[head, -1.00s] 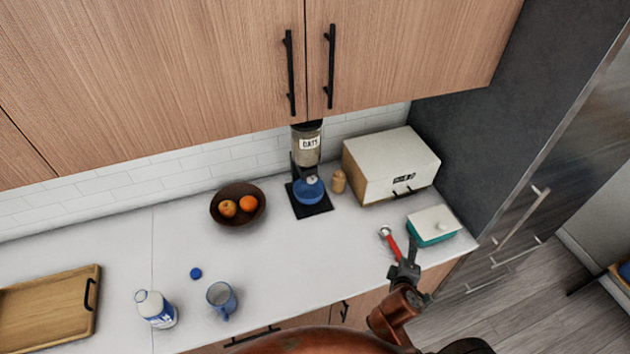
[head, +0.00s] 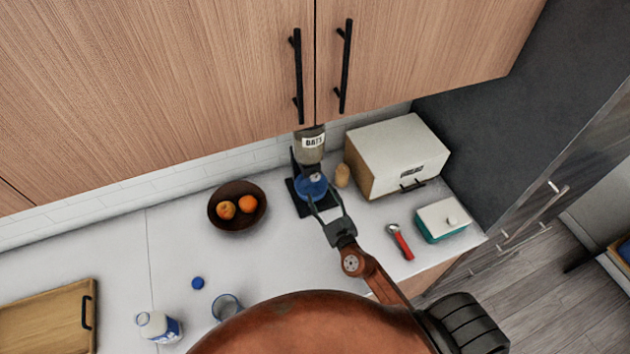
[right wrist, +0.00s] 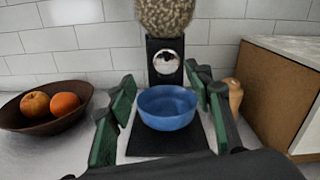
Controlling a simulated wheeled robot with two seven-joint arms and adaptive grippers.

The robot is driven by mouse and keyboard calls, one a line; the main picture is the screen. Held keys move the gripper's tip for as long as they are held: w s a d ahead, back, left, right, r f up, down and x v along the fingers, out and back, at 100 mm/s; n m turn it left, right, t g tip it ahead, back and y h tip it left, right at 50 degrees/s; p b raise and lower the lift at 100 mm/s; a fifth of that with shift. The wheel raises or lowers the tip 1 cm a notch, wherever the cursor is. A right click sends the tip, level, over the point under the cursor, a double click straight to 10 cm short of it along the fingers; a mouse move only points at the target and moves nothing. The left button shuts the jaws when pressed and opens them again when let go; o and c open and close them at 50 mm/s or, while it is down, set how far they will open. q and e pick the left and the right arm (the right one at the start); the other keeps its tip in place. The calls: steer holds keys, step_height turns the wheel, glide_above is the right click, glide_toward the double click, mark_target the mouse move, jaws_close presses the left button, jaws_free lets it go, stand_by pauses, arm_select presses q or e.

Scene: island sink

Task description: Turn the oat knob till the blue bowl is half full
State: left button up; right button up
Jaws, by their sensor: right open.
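The oat dispenser (head: 311,146) stands against the tiled wall with a clear hopper labelled as oats. Its round silver knob (right wrist: 166,62) is on the front of the black column, above the blue bowl. The blue bowl (right wrist: 167,107) sits upright on the black base and looks empty inside; in the head view the bowl (head: 312,188) is partly hidden by my gripper. My right gripper (head: 325,205) is open in front of the dispenser. In the right wrist view its fingers (right wrist: 160,104) stand on either side of the bowl, apart from the knob. My left gripper is not in view.
A fruit bowl (head: 230,222) is left of the dispenser. A pepper mill (head: 342,175) and a bread box (head: 385,165) are close on its right. A red-handled tool (head: 402,245) and a teal butter dish (head: 440,232) lie further right.

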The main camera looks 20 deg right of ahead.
mark_target(316, 179)
steer(key=w, duration=0.2)
steer(key=w+d, duration=0.1)
steer(key=shift+w+d+r+p, duration=0.1)
steer(key=shift+w+p, duration=0.25)
steer(key=shift+w, duration=0.75)
steer(key=c, duration=1.2)
steer(key=shift+o, duration=0.2)
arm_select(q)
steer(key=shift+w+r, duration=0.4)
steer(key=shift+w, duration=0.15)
arm_select(e)
steer(key=shift+m, duration=0.4)
